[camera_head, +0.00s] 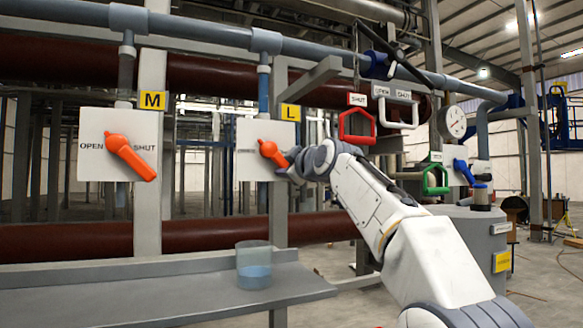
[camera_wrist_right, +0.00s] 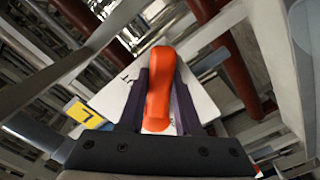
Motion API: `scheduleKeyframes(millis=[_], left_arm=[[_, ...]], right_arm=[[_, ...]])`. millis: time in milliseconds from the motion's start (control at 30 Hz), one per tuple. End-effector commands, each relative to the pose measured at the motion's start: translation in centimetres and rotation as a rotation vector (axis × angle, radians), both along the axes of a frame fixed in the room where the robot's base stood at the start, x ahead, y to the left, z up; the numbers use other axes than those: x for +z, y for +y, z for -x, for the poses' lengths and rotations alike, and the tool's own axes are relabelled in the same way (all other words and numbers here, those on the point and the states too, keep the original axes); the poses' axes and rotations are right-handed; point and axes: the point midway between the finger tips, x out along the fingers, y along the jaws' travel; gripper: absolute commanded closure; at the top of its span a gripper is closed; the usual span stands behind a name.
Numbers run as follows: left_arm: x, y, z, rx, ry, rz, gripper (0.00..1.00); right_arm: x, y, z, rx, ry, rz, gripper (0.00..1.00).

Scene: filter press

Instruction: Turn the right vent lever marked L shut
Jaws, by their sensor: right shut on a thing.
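The orange vent lever marked L (camera_head: 270,151) sits on a white square plate (camera_head: 250,135) under a yellow L tag (camera_head: 290,112). It slants from upper left down to the right, where my gripper covers its lower end. My right gripper (camera_head: 288,163) is shut on this lever. In the right wrist view the orange lever (camera_wrist_right: 160,85) stands between the two dark fingers of the gripper (camera_wrist_right: 158,105), with the white plate (camera_wrist_right: 200,105) behind and the yellow L tag (camera_wrist_right: 82,112) at left. The plate's lettering is mostly hidden. My left gripper is not in view.
A beaker with blue liquid (camera_head: 254,268) stands on the grey shelf (camera_head: 180,293). Red (camera_head: 357,124), white (camera_head: 395,112) and green (camera_head: 436,180) handles are at right.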

Motion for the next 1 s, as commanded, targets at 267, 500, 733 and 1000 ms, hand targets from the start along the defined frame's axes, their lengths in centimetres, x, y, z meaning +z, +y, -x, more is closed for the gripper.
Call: scheduleKeyframes(millis=[267,500,733,1000], left_arm=[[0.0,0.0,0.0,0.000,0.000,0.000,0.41],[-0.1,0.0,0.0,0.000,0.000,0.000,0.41],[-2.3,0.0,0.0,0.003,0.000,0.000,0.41],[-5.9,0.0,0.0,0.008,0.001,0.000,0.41]], right_arm=[[0.2,-0.1,0.0,-0.002,-0.006,0.001,0.38],[0.1,-0.2,0.1,-0.002,-0.004,-0.001,0.38],[-0.3,-1.1,2.1,-0.003,-0.007,-0.002,0.38],[-0.4,-3.3,6.8,-0.003,-0.007,-0.002,0.38]])
